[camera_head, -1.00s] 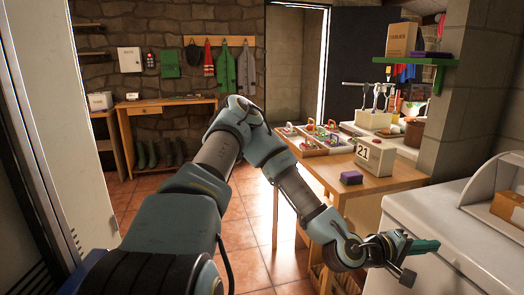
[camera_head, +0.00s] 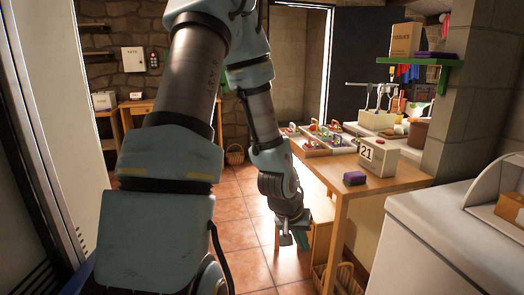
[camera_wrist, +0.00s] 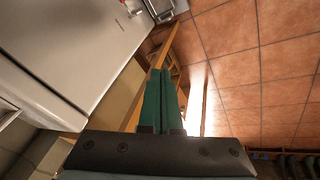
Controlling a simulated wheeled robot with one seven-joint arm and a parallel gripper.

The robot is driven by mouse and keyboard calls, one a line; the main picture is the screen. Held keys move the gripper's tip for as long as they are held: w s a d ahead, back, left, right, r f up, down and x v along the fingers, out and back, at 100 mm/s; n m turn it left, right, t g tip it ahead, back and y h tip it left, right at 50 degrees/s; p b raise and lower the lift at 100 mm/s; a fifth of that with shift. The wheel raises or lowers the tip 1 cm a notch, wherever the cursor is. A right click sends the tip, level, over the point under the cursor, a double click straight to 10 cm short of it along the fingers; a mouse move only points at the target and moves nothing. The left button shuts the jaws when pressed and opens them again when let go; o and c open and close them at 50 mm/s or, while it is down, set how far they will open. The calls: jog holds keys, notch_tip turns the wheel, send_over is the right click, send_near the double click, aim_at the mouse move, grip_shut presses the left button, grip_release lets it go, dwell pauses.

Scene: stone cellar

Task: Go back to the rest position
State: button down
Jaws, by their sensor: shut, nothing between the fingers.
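My gripper (camera_head: 293,236) hangs at the end of my raised, bent arm, pointing down over the tiled floor, left of the wooden table. In the wrist view its two green fingers (camera_wrist: 163,98) lie side by side, shut with nothing between them. In the head view the fingers are small and partly hidden by the wrist.
The wooden table (camera_head: 350,185) holds a calendar box (camera_head: 378,157), a purple block (camera_head: 355,178) and trays. A white chest (camera_head: 440,235) stands at right, a pale cabinet (camera_head: 75,120) at left. A basket (camera_head: 338,280) sits low by the table. Tiled floor (camera_head: 240,235) is open between.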

jog(key=s+a+r+n+y, duration=0.1)
jog(key=s+a+r+y, duration=0.1)
jog(key=a+r, duration=0.4)
jog(key=s+a+r+n+y, duration=0.1)
jog(key=a+r, duration=0.4)
jog(key=a, duration=0.6)
jog(key=shift+s+a+r+n+g+y, duration=0.2)
jog(key=shift+s+r+n+g+y, duration=0.15)
jog(key=shift+s, duration=0.4)
